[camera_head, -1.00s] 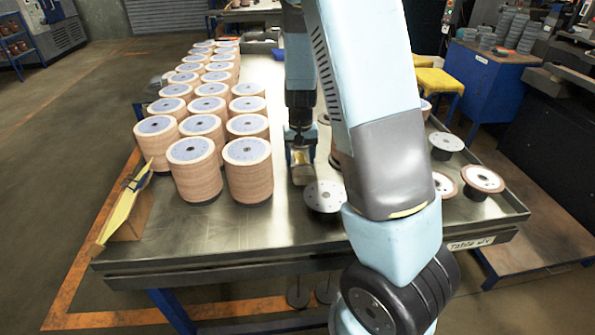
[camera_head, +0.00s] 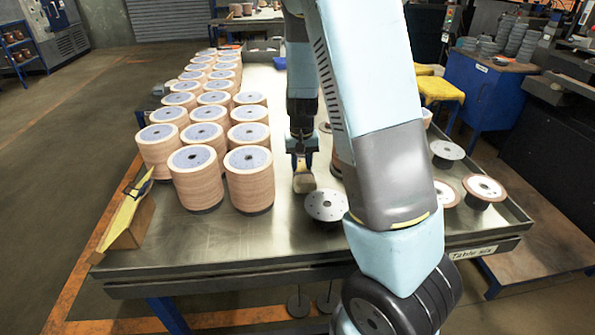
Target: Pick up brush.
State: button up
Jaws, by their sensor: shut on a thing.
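My gripper (camera_head: 303,166) is at the end of my arm, over the middle of the metal table (camera_head: 235,235). It is shut on a small tan, block-like thing, which I take to be the brush (camera_head: 304,183). The brush hangs just below the fingers, close to the table top. I cannot tell whether it touches the table. Its bristles cannot be made out. My arm hides part of the table to the right of the gripper.
Tall stacks of flap discs (camera_head: 249,185) fill the table's left side. A single grey disc (camera_head: 326,205) lies just in front of the brush. More discs (camera_head: 484,187) stand at the right. A yellow-topped cardboard piece (camera_head: 128,222) is at the left edge. The front table strip is clear.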

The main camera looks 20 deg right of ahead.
aim_at(301, 167)
jog(key=shift+r, duration=0.4)
notch_tip(301, 167, up, 2)
jog(key=shift+r, duration=0.25)
jog(key=s+r, duration=0.1)
jog(key=r, duration=0.1)
jog(key=s+r, duration=0.2)
jog(key=s+d+r, duration=0.1)
jog(key=s, duration=0.1)
jog(key=shift+r, duration=0.4)
jog(key=s+d+r, duration=0.1)
jog(key=s+r, duration=0.2)
jog(key=s, duration=0.5)
jog(key=shift+s+d+r, duration=0.2)
jog(key=shift+s+r, duration=0.15)
jog(key=shift+s, duration=0.05)
jog(key=shift+s, duration=0.15)
